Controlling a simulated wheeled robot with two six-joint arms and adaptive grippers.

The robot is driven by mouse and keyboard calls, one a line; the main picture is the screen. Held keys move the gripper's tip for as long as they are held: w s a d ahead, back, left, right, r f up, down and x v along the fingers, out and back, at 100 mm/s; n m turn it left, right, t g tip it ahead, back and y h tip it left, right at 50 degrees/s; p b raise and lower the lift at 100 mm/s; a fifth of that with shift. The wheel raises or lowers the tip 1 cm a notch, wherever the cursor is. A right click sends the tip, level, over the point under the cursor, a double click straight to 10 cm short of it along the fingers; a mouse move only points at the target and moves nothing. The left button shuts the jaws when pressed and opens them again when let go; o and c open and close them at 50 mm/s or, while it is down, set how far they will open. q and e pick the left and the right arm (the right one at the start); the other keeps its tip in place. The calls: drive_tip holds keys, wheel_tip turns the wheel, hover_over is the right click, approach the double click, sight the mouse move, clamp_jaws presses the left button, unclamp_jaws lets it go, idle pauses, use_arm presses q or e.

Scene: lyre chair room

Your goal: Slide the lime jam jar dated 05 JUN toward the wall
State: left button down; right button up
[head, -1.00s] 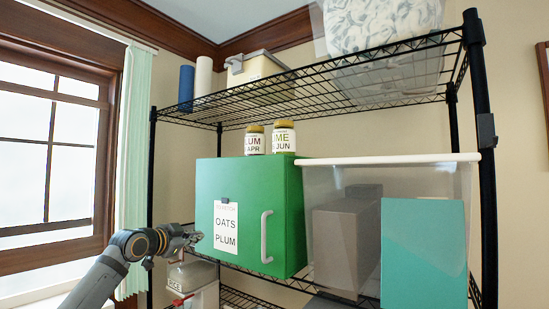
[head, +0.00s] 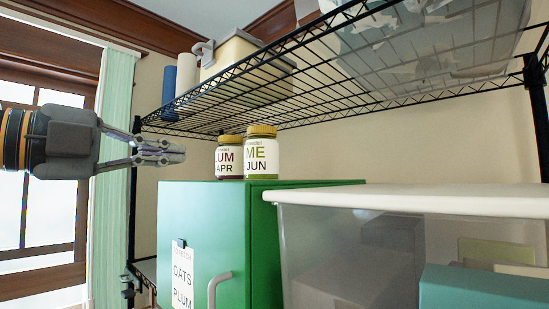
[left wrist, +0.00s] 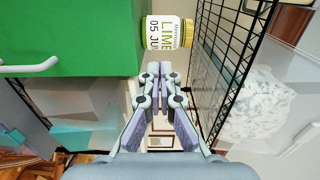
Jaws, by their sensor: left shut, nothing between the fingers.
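The lime jam jar (head: 261,154) has a gold lid and a white label partly reading "ME" and "JUN". It stands upright on top of the green cabinet (head: 215,235). In the left wrist view its label reads LIME 05 JUN on the jar (left wrist: 166,32), just beyond my fingertips. A plum jar (head: 229,157), marked APR, stands just left of it in the head view. My left gripper (head: 182,153) is shut and empty, at jar height left of the plum jar and apart from it. My right gripper is in neither view.
A black wire shelf (head: 240,97) runs low above the jars, carrying a cream bin (head: 243,62) and rolls. A clear tub with a white lid (head: 420,197) stands right of the cabinet. A shelf post (head: 133,200) is at the left.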

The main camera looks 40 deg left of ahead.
use_arm(q)
drive_tip(key=p, duration=0.1)
approach(249, 159)
drive_tip(key=w+p, duration=0.1)
drive_tip(key=w, duration=0.4)
drive_tip(key=shift+d+r, duration=0.1)
drive_tip(key=shift+d, duration=0.05)
drive_tip(key=shift+w+p, duration=0.3)
drive_tip(key=shift+p, duration=0.1)
drive_tip(key=shift+w, duration=0.3)
drive_tip(key=shift+w+d, duration=0.15)
drive_tip(key=shift+w, duration=0.25)
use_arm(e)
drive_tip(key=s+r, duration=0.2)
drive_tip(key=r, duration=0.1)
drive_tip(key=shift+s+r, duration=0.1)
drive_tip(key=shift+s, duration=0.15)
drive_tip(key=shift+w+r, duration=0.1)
